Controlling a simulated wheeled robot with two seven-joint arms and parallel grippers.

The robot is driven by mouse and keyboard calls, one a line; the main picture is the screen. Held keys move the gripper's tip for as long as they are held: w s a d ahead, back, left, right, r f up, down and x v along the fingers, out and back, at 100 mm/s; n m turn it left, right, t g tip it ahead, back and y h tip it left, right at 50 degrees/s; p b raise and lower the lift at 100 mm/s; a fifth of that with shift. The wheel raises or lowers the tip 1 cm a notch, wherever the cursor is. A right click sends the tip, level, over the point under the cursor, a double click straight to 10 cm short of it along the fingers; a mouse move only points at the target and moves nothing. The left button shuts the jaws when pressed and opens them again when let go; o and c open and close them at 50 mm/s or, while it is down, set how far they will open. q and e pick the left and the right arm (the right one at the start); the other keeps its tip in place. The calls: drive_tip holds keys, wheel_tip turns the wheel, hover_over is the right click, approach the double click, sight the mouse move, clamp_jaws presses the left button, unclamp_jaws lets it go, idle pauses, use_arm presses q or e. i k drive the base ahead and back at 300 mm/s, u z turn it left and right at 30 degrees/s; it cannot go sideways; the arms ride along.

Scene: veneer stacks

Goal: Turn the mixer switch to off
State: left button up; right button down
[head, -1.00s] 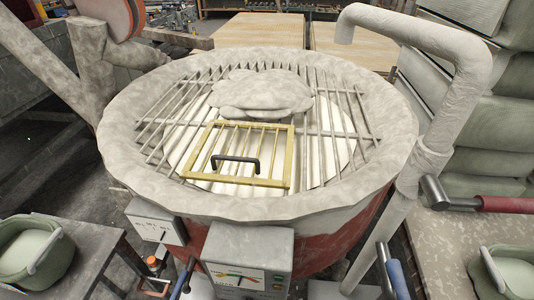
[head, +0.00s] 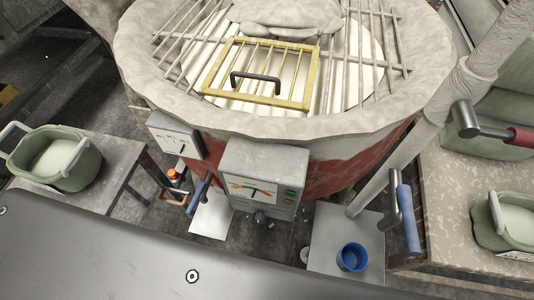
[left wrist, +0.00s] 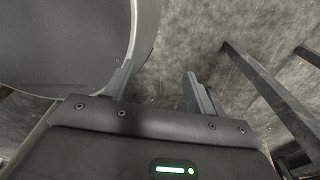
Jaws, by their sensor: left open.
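The mixer is a large round tub (head: 140,45) with a grated top and red lower side in the head view. A small grey box (head: 178,137) with a white face and dark pointer is mounted on its front left. A larger grey control box (head: 264,172) with a coloured gauge and small buttons sits to its right. The labels are too small to read, so I cannot tell which part is the switch or its setting. My left gripper (left wrist: 157,82) is open and empty above the concrete floor in the left wrist view, with no switch there. My right gripper is not in view.
A table (head: 110,165) with a green bucket (head: 75,172) stands at left. Table legs (left wrist: 265,90) border the floor.

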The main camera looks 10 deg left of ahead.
sight(259, 218)
drive_tip(key=k, duration=1.25)
drive_tip(key=u, duration=0.55)
drive_tip(key=i, duration=0.9)
drive_tip(key=z, duration=0.55)
